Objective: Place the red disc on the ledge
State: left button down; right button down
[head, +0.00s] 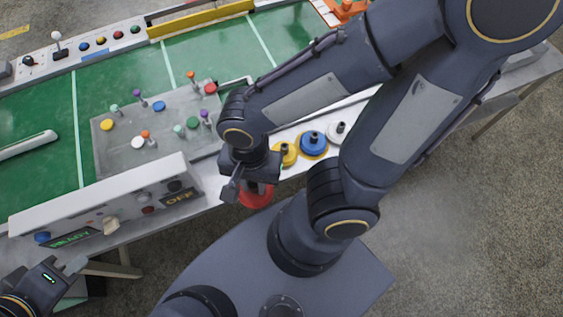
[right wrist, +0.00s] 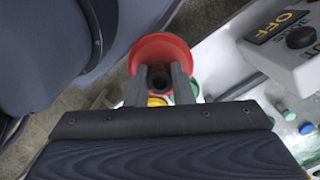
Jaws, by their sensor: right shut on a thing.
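The red disc (head: 256,195) hangs below my right gripper (head: 243,183) at the front edge of the table. The right wrist view shows the red disc (right wrist: 150,48) with its dark knob between the two fingers of my right gripper (right wrist: 162,80), which is shut on it. The white ledge (head: 212,188) runs along the table's front side.
A white control box (head: 110,197) with an OFF label stands left of my right gripper. Behind is a grey panel (head: 118,150) with several coloured knobs and levers on a green board (head: 45,110). My right arm covers part of the ledge.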

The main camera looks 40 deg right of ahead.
jog(key=shift+s+a, duration=0.2)
jog(key=shift+s, duration=0.2)
jog(key=shift+w+f, duration=0.2)
jog(key=shift+w, duration=0.05)
jog(key=w+f, duration=0.3)
jog(key=w, duration=0.1)
jog(key=w+a+f+b, duration=0.1)
jog(key=w+f, duration=0.2)
jog(key=w, duration=0.1)
jog(key=w+f+b, duration=0.1)
jog(key=w+f, duration=0.2)
jog(key=w, duration=0.1)
jog(key=shift+w+a, duration=0.4)
jog(key=shift+w+f, duration=0.15)
jog(key=shift+f, duration=0.05)
jog(key=shift+w+f, duration=0.2)
jog(key=shift+f, duration=1.5)
